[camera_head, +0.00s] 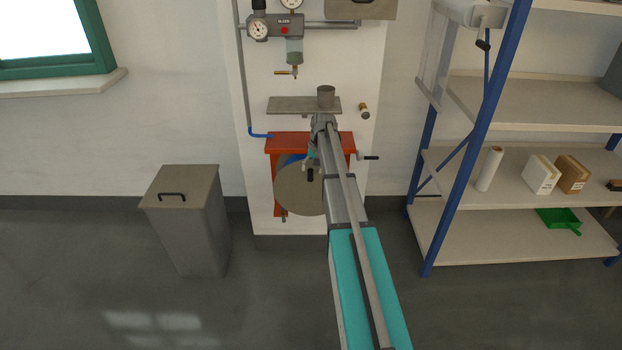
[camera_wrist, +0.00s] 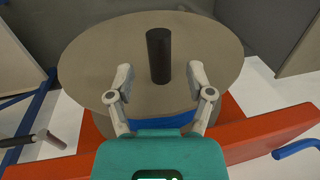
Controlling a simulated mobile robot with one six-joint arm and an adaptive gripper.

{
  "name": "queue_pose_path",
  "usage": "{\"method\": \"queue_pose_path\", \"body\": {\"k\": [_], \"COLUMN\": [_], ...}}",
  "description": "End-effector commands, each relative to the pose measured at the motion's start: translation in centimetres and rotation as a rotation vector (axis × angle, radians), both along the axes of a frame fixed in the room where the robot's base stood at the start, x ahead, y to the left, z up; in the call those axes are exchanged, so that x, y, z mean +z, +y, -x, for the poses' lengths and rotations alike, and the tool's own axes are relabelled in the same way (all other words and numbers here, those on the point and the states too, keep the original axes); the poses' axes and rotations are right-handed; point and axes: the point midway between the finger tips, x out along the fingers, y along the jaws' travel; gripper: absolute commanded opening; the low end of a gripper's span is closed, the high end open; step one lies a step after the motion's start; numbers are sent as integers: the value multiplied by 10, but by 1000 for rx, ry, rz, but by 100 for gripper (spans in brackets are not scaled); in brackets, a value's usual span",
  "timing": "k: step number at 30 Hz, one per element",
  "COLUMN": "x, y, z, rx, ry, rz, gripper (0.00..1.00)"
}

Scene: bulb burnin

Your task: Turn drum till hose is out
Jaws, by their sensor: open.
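The drum (camera_head: 292,196) is a round grey-brown disc in a red frame (camera_head: 275,143) on the white wall panel. Its face fills the upper wrist view (camera_wrist: 100,60). A black cylindrical handle (camera_wrist: 159,52) stands out from the face; it also shows in the head view (camera_head: 310,174). A strip of blue hose (camera_wrist: 178,119) shows behind the disc; most of the hose is hidden. My gripper (camera_wrist: 160,77) is open, its fingertips on either side of the handle's lower end with gaps on both sides. In the head view my arm covers the drum's right part.
A small crank (camera_head: 369,157) sticks out right of the frame. A grey shelf plate (camera_head: 290,104) with a cup-like part is above. A lidded grey bin (camera_head: 187,220) stands left, a blue-post shelf rack (camera_head: 470,150) right. The floor between is clear.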

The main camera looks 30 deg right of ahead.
Motion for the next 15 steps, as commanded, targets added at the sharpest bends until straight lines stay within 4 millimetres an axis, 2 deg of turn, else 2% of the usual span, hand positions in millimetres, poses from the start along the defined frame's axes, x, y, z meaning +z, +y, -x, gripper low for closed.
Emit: {"method": "queue_pose_path", "body": {"k": [1, 6, 15], "x": [-8, -18, -25], "y": [1, 3, 4], "z": [0, -1, -2], "rx": [0, 0, 0], "ry": [0, 0, 0], "rz": [0, 0, 0], "gripper": [68, 68, 68]}}
